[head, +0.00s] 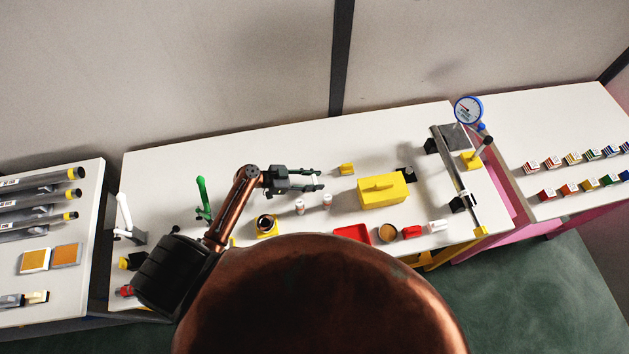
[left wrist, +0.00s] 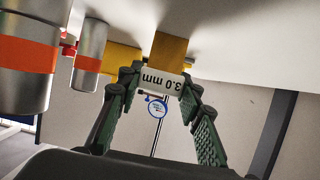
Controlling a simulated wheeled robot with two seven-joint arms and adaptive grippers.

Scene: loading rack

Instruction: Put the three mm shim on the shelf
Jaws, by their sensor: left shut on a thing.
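My left gripper (head: 318,181) is over the white table, its fingers pointing right; it also shows in the left wrist view (left wrist: 160,85). It is shut on a pale piece labelled "3.0 mm", the three mm shim (left wrist: 172,83), whose label reads upside down between the fingertips. In the head view the shim is hard to make out against the white table. A small yellow block (head: 347,169) stands just past the fingertips; it shows behind the shim in the left wrist view (left wrist: 168,50). I cannot tell which surface is the shelf. My right gripper is not in view.
Two small cylinders (head: 327,200) stand close in front of the gripper. A large yellow box (head: 382,191), a red tray (head: 352,235) and a dial gauge (head: 468,110) on a stand are farther right. A side table (head: 560,120) holds several labelled coloured blocks. The back of the table is clear.

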